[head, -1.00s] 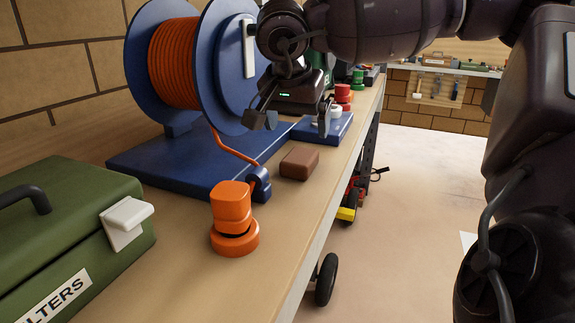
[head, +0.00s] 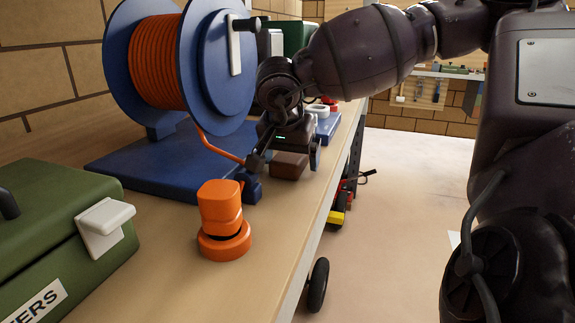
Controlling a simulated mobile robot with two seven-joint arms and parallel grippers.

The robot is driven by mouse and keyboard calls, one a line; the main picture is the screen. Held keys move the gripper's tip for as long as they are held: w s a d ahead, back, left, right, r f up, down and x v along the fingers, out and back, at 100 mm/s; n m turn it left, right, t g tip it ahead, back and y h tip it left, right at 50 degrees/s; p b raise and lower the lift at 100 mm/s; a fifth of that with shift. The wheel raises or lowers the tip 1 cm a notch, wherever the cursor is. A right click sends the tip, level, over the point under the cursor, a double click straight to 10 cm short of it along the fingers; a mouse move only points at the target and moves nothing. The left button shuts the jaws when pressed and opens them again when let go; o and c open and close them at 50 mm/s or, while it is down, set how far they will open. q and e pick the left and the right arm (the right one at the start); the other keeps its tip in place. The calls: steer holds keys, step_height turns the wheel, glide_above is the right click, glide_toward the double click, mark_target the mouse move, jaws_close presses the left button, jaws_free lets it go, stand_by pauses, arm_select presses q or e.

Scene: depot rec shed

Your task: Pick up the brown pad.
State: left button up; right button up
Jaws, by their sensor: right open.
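The brown pad (head: 289,166) is a small rounded block lying on the wooden bench top, near the bench's right edge. In the head view my right gripper (head: 286,163) is low over the pad, with its fingers apart on the pad's left and right sides. The gripper body hides the pad's far part. I cannot tell whether the fingers touch the pad. The pad appears to rest on the bench. My left gripper is not in view.
A blue reel (head: 222,75) with orange hose stands on a blue base (head: 150,165) left of the gripper. An orange knobbed object (head: 222,222) stands nearer. A green box (head: 60,225) is at the lower left. The bench edge drops to open floor (head: 400,230) on the right.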

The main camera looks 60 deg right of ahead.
mark_target(290, 155)
steer(key=c, duration=1)
step_height(290, 155, up, 10)
steer(key=shift+r+p, duration=0.1)
steer(key=shift+p, duration=0.9)
